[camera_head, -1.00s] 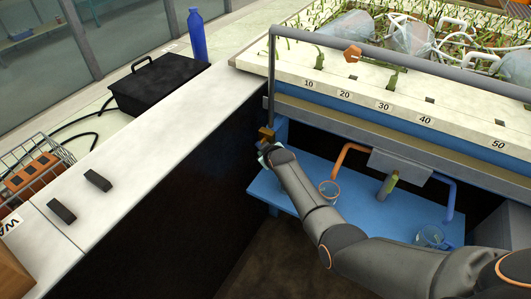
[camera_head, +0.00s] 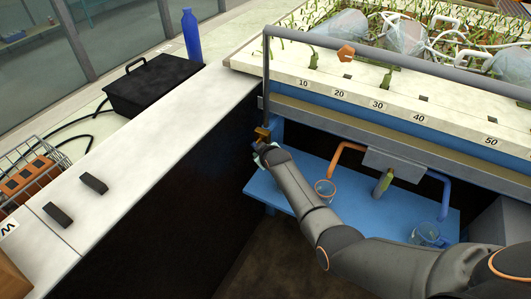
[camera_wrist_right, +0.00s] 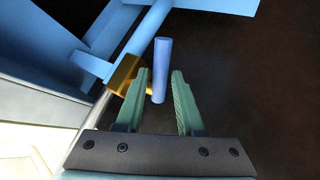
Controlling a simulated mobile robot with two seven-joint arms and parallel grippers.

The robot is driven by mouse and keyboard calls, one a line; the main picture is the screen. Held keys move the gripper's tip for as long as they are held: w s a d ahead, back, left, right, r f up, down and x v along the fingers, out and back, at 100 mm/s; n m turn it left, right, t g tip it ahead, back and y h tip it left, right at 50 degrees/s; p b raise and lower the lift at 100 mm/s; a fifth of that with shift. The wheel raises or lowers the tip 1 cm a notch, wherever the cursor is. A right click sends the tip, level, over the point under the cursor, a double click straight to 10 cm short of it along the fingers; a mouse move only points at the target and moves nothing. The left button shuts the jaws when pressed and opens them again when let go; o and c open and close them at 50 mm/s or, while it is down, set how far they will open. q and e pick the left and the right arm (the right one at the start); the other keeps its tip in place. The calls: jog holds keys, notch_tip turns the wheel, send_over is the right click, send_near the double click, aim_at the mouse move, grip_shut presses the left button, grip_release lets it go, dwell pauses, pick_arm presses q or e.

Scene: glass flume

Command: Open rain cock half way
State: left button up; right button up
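The rain cock has a brass body (camera_head: 262,132) on the grey upright pipe (camera_head: 266,85) at the flume's near left corner. My left gripper is out of view.
A blue shelf (camera_head: 262,188) under the flume bears a glass beaker (camera_head: 325,188) and a jug (camera_head: 427,236), close by my right arm. A white bench (camera_head: 130,150) with a black box (camera_head: 155,84) and blue bottle (camera_head: 191,35) stands left.

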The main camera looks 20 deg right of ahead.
jog(key=p+v, duration=0.3)
jog(key=v, duration=0.9)
dwell(0.3)
jog(key=shift+f, duration=0.1)
